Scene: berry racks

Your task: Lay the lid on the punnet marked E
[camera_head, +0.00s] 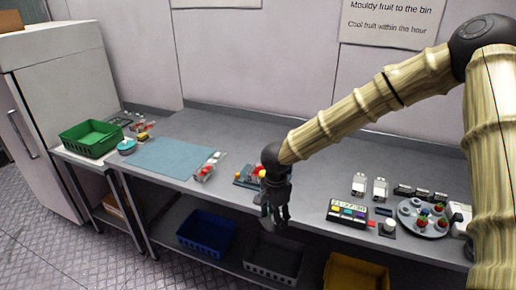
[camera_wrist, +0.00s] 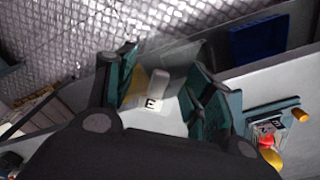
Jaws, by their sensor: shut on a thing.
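My gripper (camera_wrist: 160,92) is shut on a pale, partly see-through thing with a white label (camera_wrist: 153,104) reading E. It looks like the lid, but its outline is unclear. In the head view my gripper (camera_head: 274,212) points down at the bench's front edge, and the held thing is hardly visible. A punnet (camera_head: 205,170) with red fruit stands on the bench to the left of my gripper. Another item with red and yellow fruit (camera_head: 248,175) is just behind and left of my gripper. It also shows at the right in the wrist view (camera_wrist: 266,130). Its marking is unreadable.
A blue mat (camera_head: 168,156) and a green crate (camera_head: 90,138) are on the left. A round tray (camera_head: 423,230), colour panel (camera_head: 349,212) and small jars crowd the right. Blue (camera_head: 206,232), dark (camera_head: 272,259) and yellow (camera_head: 355,272) crates sit below.

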